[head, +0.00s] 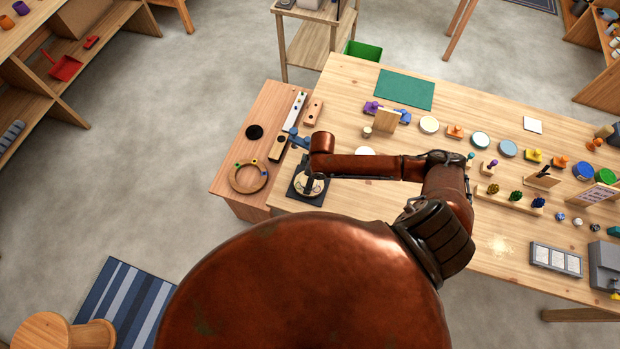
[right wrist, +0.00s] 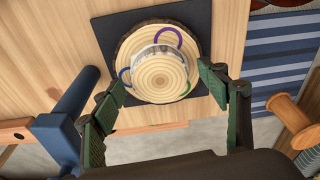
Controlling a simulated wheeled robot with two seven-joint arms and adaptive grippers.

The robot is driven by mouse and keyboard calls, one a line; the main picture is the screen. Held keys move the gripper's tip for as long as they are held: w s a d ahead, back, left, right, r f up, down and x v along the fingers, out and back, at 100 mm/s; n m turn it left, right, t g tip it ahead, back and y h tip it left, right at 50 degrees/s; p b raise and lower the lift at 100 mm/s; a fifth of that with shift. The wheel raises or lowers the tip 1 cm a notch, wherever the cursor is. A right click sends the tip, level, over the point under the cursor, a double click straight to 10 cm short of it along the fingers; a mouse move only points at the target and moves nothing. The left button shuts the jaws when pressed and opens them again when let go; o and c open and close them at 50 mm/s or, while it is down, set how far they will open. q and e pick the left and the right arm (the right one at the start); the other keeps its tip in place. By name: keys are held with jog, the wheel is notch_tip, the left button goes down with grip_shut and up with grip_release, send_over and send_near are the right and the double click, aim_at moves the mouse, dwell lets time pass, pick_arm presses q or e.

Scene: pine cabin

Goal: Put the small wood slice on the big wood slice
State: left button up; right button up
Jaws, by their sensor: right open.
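The small wood slice (right wrist: 160,77), pale with growth rings, sits on the big wood slice (right wrist: 192,46) in the right wrist view, toward the near side of its top. The big slice has dark bark and coloured arcs, and lies on a black square mat (right wrist: 104,22). In the head view the big slice is partly hidden under my right gripper (head: 309,183), and the mat (head: 294,193) shows around it. In the right wrist view my right gripper (right wrist: 164,86) is open, its fingers on either side of the small slice and apart from it. My left gripper is not in view.
A wooden ring (head: 235,184) with coloured dots and a black disc (head: 254,132) lie to the left. A blue cylindrical object (right wrist: 62,132) stands close to the left finger. A green mat (head: 405,89) lies farther back. Many small items crowd the table's right part.

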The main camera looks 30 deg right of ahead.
notch_tip(320, 180, up, 12)
jog(key=s+d, duration=0.1)
jog(key=shift+d, duration=0.15)
